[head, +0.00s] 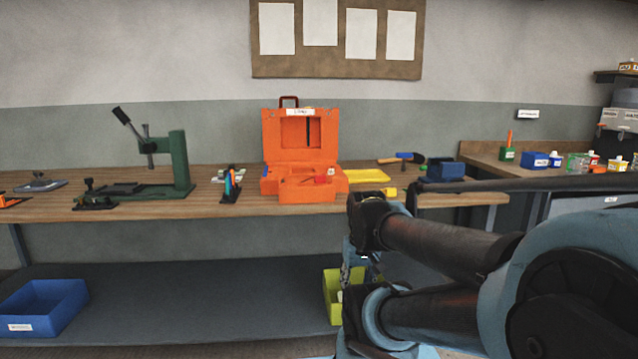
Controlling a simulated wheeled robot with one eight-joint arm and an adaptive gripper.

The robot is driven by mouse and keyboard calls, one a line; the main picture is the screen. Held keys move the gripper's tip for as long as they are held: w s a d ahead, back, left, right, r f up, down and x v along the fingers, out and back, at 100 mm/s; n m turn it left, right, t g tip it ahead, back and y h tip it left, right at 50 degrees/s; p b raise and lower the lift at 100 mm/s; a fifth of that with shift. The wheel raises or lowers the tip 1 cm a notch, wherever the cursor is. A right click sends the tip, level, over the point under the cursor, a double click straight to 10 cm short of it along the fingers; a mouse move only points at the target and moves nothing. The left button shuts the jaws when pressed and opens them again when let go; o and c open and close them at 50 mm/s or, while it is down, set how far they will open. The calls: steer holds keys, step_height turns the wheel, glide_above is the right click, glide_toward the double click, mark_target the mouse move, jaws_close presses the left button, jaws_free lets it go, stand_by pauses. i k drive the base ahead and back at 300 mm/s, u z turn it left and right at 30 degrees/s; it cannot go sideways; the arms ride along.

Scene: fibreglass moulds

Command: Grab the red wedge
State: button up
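A small red piece (322,178) shows at the front right of the open orange case (309,196) on the workbench. It may be the red wedge, but it is too small to tell its shape. A small black holder (231,192) with thin coloured pieces stands on the bench left of the case. My gripper (357,268) is in front of and below the bench edge, right of and lower than the case, apart from the red piece. My own arm hides much of it, and its fingers do not show clearly.
A green press (178,165) stands on the bench at left. A yellow tray (362,176), a blue-handled tool (403,158) and a dark blue bin (446,170) lie right of the case. A lime bin (331,297) and a blue bin (42,305) sit on the lower shelf.

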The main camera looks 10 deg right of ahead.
mark_target(318, 178)
steer(key=k, duration=1.3)
steer(key=z, duration=0.65)
steer(key=i, duration=1.95)
steer(key=u, duration=0.7)
